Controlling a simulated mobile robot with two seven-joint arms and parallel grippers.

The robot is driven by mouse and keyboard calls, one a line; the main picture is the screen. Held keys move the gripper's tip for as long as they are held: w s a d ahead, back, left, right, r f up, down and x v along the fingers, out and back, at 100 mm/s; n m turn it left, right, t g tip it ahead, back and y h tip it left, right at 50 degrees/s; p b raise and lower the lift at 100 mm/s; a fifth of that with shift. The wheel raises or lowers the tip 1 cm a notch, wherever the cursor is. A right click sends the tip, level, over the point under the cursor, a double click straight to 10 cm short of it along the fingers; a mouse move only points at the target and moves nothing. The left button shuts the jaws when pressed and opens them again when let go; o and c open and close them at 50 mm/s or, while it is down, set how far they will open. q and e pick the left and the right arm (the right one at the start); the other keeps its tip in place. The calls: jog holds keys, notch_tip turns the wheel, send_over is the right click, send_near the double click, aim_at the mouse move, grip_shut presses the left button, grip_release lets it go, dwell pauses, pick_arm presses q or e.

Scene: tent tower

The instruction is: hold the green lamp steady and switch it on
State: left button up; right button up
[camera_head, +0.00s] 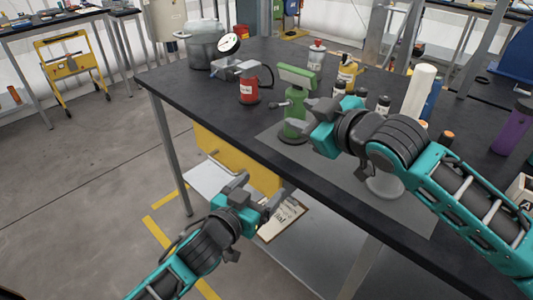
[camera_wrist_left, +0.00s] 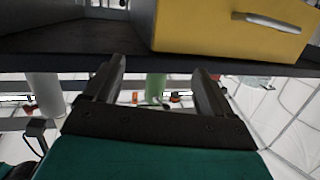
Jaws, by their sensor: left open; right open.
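The green lamp (camera_head: 295,122) stands upright on the dark workbench, on a round dark base, with a box-shaped green head (camera_head: 297,77) on top. A small dark knob (camera_head: 281,104) sticks out at its left side. My right gripper (camera_head: 308,106) is open beside the lamp's stem, at its right; I cannot tell whether it touches, and it hides part of the lamp. My left gripper (camera_head: 264,188) is open and empty, low in front of the bench's front edge and well apart from the lamp. Its two spread fingers (camera_wrist_left: 160,85) show in the left wrist view.
A red can (camera_head: 249,89), a gauge (camera_head: 229,44) and a metal pot (camera_head: 203,45) stand left of the lamp. Bottles (camera_head: 347,72) and a white cylinder (camera_head: 419,90) crowd behind and right. A yellow drawer (camera_head: 235,160) and a clipboard (camera_head: 282,220) lie below the edge.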

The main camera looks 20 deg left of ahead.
pick_arm(q)
jog(key=t, duration=0.2)
send_near(291, 137)
jog(key=s+r, duration=0.1)
jog(key=s+a+r, duration=0.1)
jog(key=shift+s+r, duration=0.15)
jog(key=shift+r, duration=0.1)
jog(key=shift+n, duration=0.3)
jog(key=w, duration=0.4)
jog(key=w+d, duration=0.1)
jog(key=w, duration=0.8)
jog(key=shift+d+r, duration=0.1)
jog(key=shift+d, duration=0.2)
jog(key=c, duration=1.4)
